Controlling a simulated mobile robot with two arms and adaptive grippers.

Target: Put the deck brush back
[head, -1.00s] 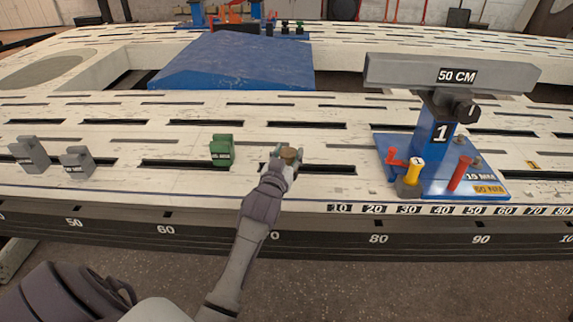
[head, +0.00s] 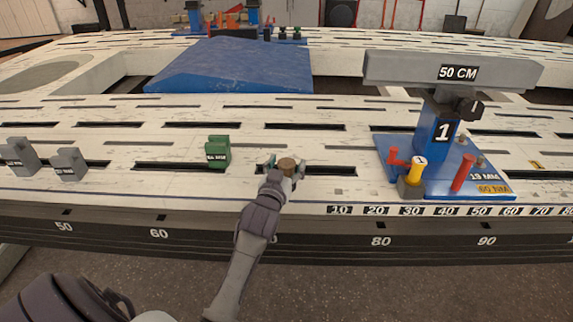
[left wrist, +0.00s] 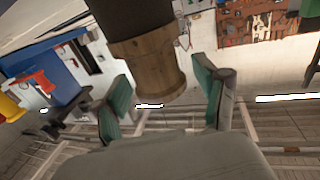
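A short round piece of brown wood (head: 287,163), which looks like a handle end, shows between my left gripper's fingers at the bench's near side. In the left wrist view it is a wooden cylinder (left wrist: 150,70) with a darker section running out of the top of the picture. My left gripper (head: 281,169) is open around it. Its green-padded fingers (left wrist: 163,98) stand on either side with gaps showing. No brush head shows, so I cannot confirm this is the deck brush. My right gripper is in neither view.
A slotted white bench (head: 120,175) fills the view. A green block (head: 218,152) stands left of the gripper, two grey blocks (head: 69,164) farther left. A blue stand (head: 435,185) with red and yellow pegs and a grey beam (head: 400,70) is at right.

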